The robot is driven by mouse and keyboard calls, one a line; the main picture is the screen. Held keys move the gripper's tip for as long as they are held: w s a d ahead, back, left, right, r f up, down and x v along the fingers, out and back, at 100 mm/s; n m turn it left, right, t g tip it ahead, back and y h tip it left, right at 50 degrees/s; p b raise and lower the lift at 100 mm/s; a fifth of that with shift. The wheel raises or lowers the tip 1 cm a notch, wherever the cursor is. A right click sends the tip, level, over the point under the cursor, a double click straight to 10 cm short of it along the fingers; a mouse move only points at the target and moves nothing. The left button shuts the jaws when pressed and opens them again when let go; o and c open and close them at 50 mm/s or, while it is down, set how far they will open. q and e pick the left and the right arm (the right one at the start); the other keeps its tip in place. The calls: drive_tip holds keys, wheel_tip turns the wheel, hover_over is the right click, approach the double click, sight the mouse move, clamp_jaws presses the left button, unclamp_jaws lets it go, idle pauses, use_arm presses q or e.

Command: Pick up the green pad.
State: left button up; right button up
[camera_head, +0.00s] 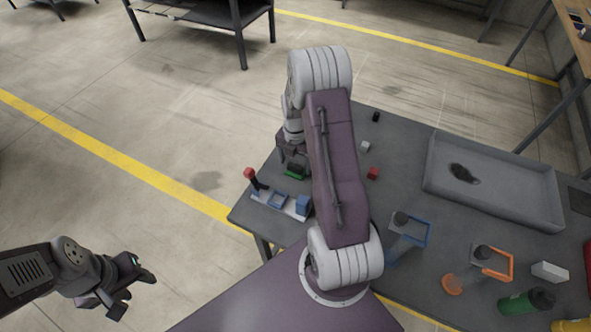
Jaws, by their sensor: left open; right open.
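The green pad (295,172) lies near the left edge of the grey table, a small dark green piece partly covered by my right gripper. My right gripper (291,158) points down right at the pad. Its jaws are open; whether they are around the pad or just above it I cannot tell.
Beside the pad are a pale strip with a blue frame (277,200), a blue block (303,205) and a red-topped black piece (250,175). A red cube (373,173) lies right of my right arm. A grey tray (440,150) is further right.

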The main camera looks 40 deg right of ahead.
wheel_tip(320, 180, down, 2)
drive_tip(key=shift+w+f, duration=0.1)
drive_tip(key=c, duration=1.3)
drive_tip(key=shift+c, duration=0.2)
wheel_tip(320, 180, up, 5)
drive_tip(key=shift+f, duration=0.2)
drive_tip(key=w+d+r, duration=0.3)
drive_tip(key=d+r, duration=0.3)
drive_tip(key=d, duration=0.5)
drive_tip(key=shift+w+r, duration=0.15)
drive_tip(key=shift+r, duration=0.1)
drive_tip(key=shift+d, duration=0.1)
